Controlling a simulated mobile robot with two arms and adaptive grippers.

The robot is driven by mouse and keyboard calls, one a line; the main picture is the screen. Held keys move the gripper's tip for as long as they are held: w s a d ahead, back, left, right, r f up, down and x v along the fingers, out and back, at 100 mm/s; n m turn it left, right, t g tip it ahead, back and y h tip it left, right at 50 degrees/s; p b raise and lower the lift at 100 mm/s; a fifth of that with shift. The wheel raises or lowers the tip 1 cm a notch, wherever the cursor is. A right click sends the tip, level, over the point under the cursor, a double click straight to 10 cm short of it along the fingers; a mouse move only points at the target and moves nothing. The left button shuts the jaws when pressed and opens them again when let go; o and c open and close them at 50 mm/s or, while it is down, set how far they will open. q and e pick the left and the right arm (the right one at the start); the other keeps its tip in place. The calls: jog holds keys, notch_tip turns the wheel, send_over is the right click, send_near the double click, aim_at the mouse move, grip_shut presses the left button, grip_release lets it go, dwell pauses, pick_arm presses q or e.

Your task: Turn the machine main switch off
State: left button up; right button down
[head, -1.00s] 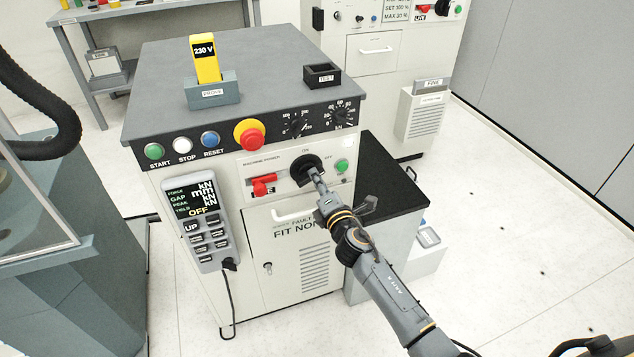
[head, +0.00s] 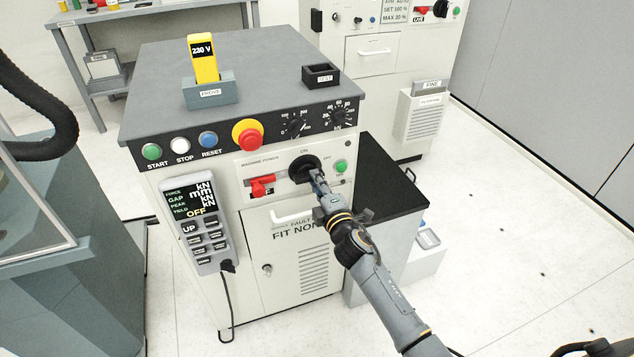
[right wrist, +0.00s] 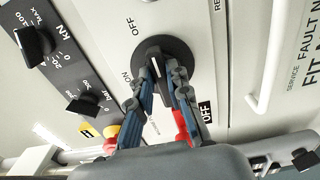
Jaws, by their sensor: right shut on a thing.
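The main switch is a black round rotary knob (head: 304,167) on the cabinet's white front panel, beside the words MACHINE POWER. ON is printed above it and OFF to its upper right. My right gripper (head: 317,178) reaches it from the lower right. In the right wrist view, the two fingers (right wrist: 164,78) are shut on the handle of the knob (right wrist: 165,48), one on each side. My left gripper is not in view.
A red lever (head: 262,186) sits left of the knob, and a green button (head: 341,167) sits right of it. A red emergency stop (head: 248,136) is above left. A handheld display (head: 197,222) reading OFF hangs at the cabinet's left. A black-topped low cabinet (head: 387,190) stands at right.

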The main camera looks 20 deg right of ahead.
jog(key=c, duration=1.3)
grip_release()
jog(key=s, duration=1.2)
jog(key=shift+d, duration=0.25)
jog(key=shift+f, duration=0.1)
